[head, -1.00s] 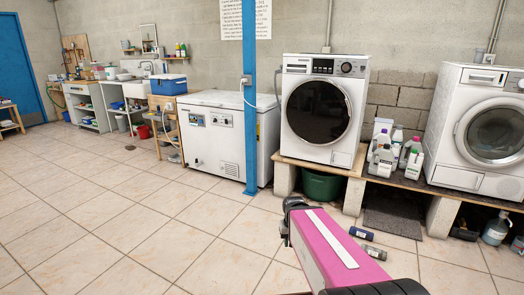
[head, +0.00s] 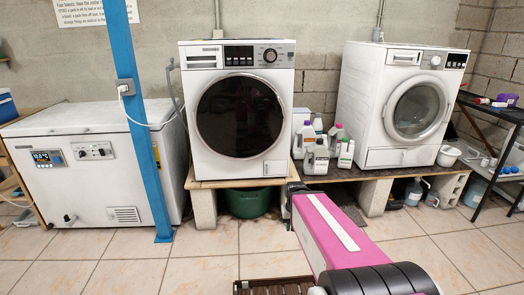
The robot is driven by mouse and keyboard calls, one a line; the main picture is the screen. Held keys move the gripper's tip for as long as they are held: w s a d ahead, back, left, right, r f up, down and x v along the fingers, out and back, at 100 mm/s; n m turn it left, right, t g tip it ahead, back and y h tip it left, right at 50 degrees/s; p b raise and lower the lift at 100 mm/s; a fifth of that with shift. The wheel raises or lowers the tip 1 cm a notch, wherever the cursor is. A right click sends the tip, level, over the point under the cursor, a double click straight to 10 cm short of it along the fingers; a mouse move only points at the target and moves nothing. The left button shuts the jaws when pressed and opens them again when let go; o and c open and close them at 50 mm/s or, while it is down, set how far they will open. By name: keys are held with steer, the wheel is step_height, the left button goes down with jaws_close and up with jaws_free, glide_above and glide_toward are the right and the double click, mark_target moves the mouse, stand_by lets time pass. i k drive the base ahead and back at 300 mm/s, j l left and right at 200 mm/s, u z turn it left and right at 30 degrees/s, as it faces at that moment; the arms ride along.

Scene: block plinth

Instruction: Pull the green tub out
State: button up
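The green tub (head: 250,203) sits on the floor in the gap under the left washing machine, between block supports. Its upper part is in the shadow of the wooden board above it, and the front of the tub faces me. My pink arm link crosses the lower middle of the head view, and its dark far end is just right of the tub in the picture. My gripper does not show, so I cannot see whether it is open or shut.
The left washing machine (head: 240,112) stands on a board over a block plinth (head: 204,209). Several detergent bottles (head: 317,158) stand right of it, then a second washing machine (head: 402,105). A blue post (head: 148,130) and chest freezer (head: 95,165) stand left. A brown slatted thing (head: 262,287) lies near me.

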mark_target(247, 202)
steer(key=i+j+z, duration=0.5)
steer(key=i+j, duration=0.15)
steer(key=j, duration=0.25)
